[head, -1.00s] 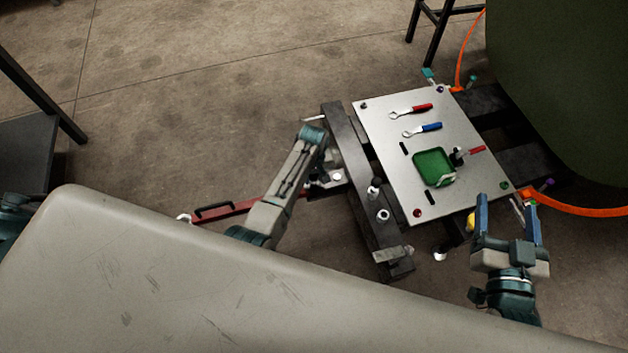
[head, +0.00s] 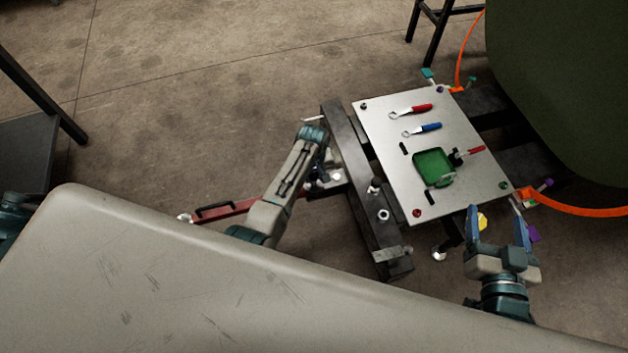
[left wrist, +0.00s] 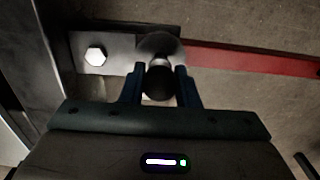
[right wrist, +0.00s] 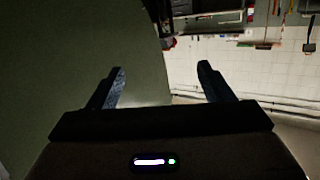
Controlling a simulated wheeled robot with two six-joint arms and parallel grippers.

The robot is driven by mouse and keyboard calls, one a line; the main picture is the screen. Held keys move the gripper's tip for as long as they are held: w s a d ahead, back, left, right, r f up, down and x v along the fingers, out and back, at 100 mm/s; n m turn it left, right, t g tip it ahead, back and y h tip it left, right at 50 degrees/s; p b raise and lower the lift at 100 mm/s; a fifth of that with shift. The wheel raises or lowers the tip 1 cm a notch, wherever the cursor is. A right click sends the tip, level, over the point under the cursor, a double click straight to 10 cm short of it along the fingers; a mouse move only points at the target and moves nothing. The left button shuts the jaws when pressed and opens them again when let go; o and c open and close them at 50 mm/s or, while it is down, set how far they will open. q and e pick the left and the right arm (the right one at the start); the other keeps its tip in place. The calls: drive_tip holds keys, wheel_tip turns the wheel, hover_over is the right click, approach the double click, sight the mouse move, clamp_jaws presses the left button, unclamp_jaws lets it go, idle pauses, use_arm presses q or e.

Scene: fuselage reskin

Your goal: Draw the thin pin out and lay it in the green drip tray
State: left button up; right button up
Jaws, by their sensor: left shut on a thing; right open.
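The green drip tray (head: 430,160) lies on the silver panel, with a small pale item at its near right edge. My left gripper (left wrist: 160,82) is shut on a dark round knob (left wrist: 158,84) with a metal collar, beside a metal plate with a hex bolt. In the head view my left arm partly hides that spot. I cannot tell whether this knob belongs to the thin pin. Small upright fittings (head: 384,215) stand on the dark beam. My right gripper (head: 498,228) is open and empty, just off the panel's near right corner.
The silver panel (head: 385,122) carries a red-handled wrench (head: 420,109) and a blue-handled wrench (head: 430,127). A dark beam (head: 345,150) runs along its left side. A red bar (head: 240,208) extends left. An orange hose (head: 580,209) and a large green body (head: 560,80) bound the right.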

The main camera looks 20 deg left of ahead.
use_arm(q)
drive_tip(key=shift+r+p, duration=0.3)
drive_tip(key=shift+r, duration=0.1)
use_arm(e)
drive_tip(key=f+g, duration=0.1)
drive_tip(key=s+f, duration=0.1)
drive_tip(key=s+f+g, duration=0.1)
drive_tip(key=shift+a+f+g, duration=0.2)
drive_tip(key=shift+f+g, duration=0.1)
drive_tip(key=shift+f, duration=0.05)
idle(0.5)
use_arm(q)
drive_tip(key=shift+r+p, duration=0.15)
drive_tip(key=shift+p, duration=0.15)
use_arm(e)
drive_tip(key=shift+s+f+g, duration=0.25)
drive_tip(key=shift+f+g, duration=0.05)
drive_tip(key=shift+f, duration=0.05)
use_arm(q)
drive_tip(key=shift+r, duration=0.1)
use_arm(e)
drive_tip(key=shift+s+f+g, duration=0.2)
drive_tip(key=shift+f+g, duration=0.05)
drive_tip(key=shift+g, duration=0.05)
